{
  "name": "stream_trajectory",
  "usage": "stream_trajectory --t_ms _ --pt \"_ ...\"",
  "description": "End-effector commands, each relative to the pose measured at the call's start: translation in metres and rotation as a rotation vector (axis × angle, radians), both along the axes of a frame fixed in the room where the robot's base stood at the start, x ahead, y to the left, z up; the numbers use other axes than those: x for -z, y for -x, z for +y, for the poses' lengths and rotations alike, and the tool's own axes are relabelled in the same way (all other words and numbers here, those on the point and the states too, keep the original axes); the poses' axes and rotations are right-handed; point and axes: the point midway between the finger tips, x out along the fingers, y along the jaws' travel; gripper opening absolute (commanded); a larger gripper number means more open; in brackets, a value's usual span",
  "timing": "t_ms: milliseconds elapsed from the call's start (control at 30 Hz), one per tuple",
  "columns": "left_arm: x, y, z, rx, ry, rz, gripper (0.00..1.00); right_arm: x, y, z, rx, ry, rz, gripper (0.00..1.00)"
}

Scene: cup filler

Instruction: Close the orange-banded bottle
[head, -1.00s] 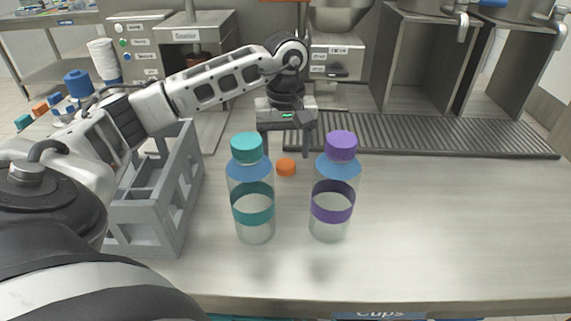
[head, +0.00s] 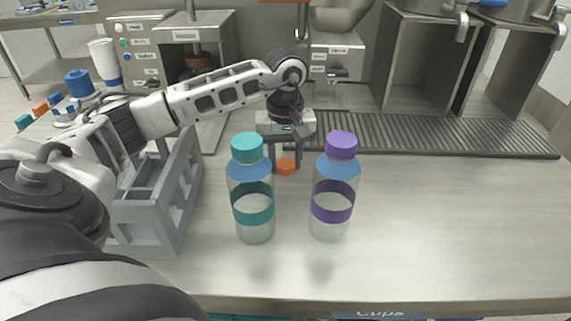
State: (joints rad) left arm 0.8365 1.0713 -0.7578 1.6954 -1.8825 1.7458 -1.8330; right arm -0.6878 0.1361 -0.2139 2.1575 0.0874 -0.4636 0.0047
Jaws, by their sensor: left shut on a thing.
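An orange cap (head: 285,167) is on the counter behind and between two bottles. My left gripper (head: 285,165) points down over it, with its fingers closed on the cap's sides. A teal-capped bottle with a teal band (head: 253,208) stands upright in front of the gripper, to the left. A purple-capped bottle with a purple band (head: 332,206) stands upright to the right. I see no orange-banded bottle. My right gripper is not in view.
A grey rack (head: 145,225) with open compartments stands at the left, beside my left arm. A ribbed drain grate (head: 440,136) runs along the back. The counter (head: 460,230) is clear at the right.

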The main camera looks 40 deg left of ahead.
Motion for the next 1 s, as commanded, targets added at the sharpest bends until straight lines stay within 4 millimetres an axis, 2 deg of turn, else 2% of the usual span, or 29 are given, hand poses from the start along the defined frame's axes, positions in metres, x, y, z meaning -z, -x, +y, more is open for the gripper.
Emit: stream_trajectory --t_ms 167,267,500,700,1000 --pt "-0.002 0.0 0.0 0.0 0.0 -0.001 0.16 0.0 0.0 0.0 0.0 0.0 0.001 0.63" --pt "-0.013 -0.001 0.0 0.0 0.001 -0.004 0.16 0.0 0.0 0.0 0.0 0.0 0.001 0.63" --pt "-0.061 -0.001 0.0 -0.001 0.0 -0.006 0.16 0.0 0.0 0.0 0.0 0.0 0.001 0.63" --pt "-0.092 -0.001 0.0 0.0 0.0 -0.004 0.16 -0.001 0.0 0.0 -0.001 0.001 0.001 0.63" --pt "-0.101 0.0 0.0 0.0 0.001 0.0 0.16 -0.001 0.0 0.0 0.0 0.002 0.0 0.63"
